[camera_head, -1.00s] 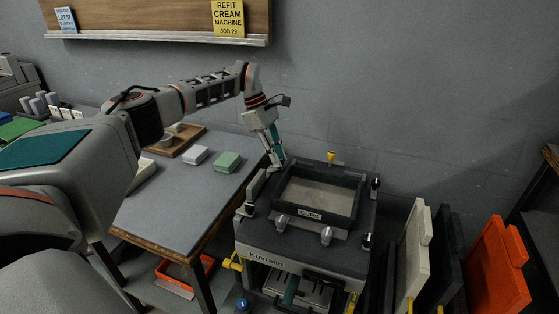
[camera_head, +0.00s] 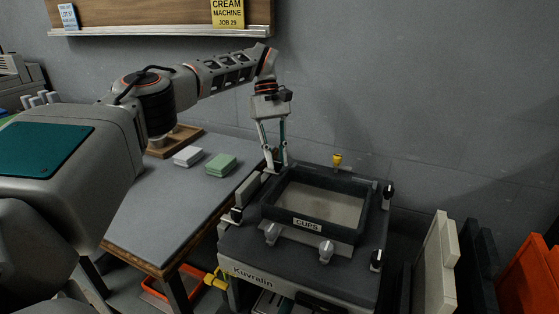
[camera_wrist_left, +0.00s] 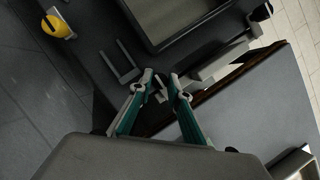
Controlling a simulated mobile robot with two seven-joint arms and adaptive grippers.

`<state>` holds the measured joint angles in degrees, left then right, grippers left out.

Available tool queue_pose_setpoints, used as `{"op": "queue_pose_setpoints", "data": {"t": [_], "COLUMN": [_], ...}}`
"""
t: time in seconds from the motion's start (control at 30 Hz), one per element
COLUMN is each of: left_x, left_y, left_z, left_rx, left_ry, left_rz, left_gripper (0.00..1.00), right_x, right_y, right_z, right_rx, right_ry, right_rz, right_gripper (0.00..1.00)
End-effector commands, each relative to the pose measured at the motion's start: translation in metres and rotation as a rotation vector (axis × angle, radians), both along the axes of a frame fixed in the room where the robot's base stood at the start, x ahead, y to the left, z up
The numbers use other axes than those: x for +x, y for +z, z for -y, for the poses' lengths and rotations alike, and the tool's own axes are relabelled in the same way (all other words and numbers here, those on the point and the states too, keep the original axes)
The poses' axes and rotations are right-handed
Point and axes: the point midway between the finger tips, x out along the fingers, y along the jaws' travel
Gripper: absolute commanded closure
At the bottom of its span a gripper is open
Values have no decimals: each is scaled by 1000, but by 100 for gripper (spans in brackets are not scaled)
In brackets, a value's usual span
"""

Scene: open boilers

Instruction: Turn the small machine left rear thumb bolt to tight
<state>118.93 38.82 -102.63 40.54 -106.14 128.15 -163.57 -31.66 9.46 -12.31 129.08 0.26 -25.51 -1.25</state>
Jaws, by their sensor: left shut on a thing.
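The small machine (camera_head: 345,276), labelled Kuvralin, stands at the lower right in the head view, with a dark-framed open tray marked CUPS on top. My left gripper (camera_head: 275,168) points down at its left rear corner. In the left wrist view, the fingertips (camera_wrist_left: 161,84) are close together around a small pale piece, the left rear thumb bolt (camera_wrist_left: 161,96). The fingers hide most of the bolt, so I cannot tell how tight it is. My right gripper is not in view.
Pale front knobs (camera_head: 326,250) and a yellow knob (camera_head: 337,160) stick up from the machine. A grey table (camera_head: 170,225) with pale and green blocks adjoins on the left. White, black and orange panels (camera_head: 438,262) stand at the right. A wall rises close behind.

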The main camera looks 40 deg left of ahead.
Motion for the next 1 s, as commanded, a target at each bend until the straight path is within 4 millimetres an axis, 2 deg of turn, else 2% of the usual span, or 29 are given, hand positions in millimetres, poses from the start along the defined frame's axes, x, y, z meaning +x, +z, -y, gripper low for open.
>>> {"op": "queue_pose_setpoints", "data": {"t": [0.5,0.53,0.57,0.83,1.0], "left_x": [0,0,0,0,0], "left_y": [-2,-2,-2,-1,3], "left_z": [0,0,0,0,0], "left_rx": [3,3,2,1,0], "left_ry": [-22,-22,-22,-21,2], "left_rz": [-1,-1,-2,0,4], "left_gripper": [100,80,76,76,76], "right_x": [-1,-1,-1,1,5], "right_y": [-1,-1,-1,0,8], "right_z": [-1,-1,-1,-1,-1], "right_rx": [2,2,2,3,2], "right_ry": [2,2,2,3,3], "right_rz": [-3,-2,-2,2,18], "right_gripper": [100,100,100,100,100]}}
